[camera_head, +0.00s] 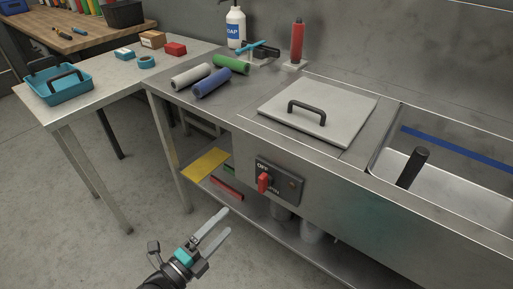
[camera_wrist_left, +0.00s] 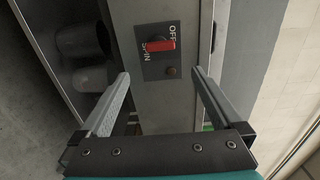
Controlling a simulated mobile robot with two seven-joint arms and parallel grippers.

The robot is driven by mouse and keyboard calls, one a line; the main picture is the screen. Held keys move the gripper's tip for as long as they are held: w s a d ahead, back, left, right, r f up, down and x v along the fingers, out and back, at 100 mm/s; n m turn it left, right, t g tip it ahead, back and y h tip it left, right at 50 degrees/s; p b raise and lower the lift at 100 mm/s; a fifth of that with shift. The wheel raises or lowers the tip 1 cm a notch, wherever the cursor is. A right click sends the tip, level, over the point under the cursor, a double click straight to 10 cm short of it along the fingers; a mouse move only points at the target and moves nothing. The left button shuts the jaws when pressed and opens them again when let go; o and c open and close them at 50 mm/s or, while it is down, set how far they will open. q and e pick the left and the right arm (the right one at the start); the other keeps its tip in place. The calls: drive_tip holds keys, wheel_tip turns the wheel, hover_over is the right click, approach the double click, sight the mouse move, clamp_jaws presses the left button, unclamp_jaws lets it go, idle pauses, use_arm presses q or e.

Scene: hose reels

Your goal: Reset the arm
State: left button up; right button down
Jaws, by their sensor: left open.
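My left gripper (camera_head: 220,228) is open and empty in the head view, in the free space in front of the steel bench (camera_head: 345,200). Its two fingers also show apart in the left wrist view (camera_wrist_left: 160,88), with nothing between them but the bench front beyond. A dark switch panel (camera_head: 278,181) with a red knob (camera_head: 264,182) is on the bench front, ahead of the gripper and apart from it. The wrist view shows the red knob (camera_wrist_left: 160,45) with the words OFF and SPIN. My right gripper is in neither view.
A lidded section (camera_head: 335,108) and a sink (camera_head: 460,195) are on the bench top. A side table with a teal tray (camera_head: 62,95) is at left. The floor around the gripper is clear.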

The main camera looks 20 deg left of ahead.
use_arm(q)
drive_tip(key=s+a+f+n+g+y+p, duration=0.1)
drive_tip(key=s+f+n+g+y+p, duration=0.5)
drive_tip(key=s+f+n+p, duration=0.55)
drive_tip(key=s+d+f+n+g+p, duration=0.1)
drive_tip(key=s+f+n+g, duration=0.3)
drive_tip(key=s, duration=0.6)
drive_tip(key=s+f+n+g+p, duration=0.2)
drive_tip(key=s+f+n+g, duration=0.2)
drive_tip(key=s, duration=0.6)
drive_tip(key=shift+s+d+f+g+p, duration=0.25)
drive_tip(key=shift+d+g+p, duration=0.15)
drive_tip(key=shift+g, duration=0.6)
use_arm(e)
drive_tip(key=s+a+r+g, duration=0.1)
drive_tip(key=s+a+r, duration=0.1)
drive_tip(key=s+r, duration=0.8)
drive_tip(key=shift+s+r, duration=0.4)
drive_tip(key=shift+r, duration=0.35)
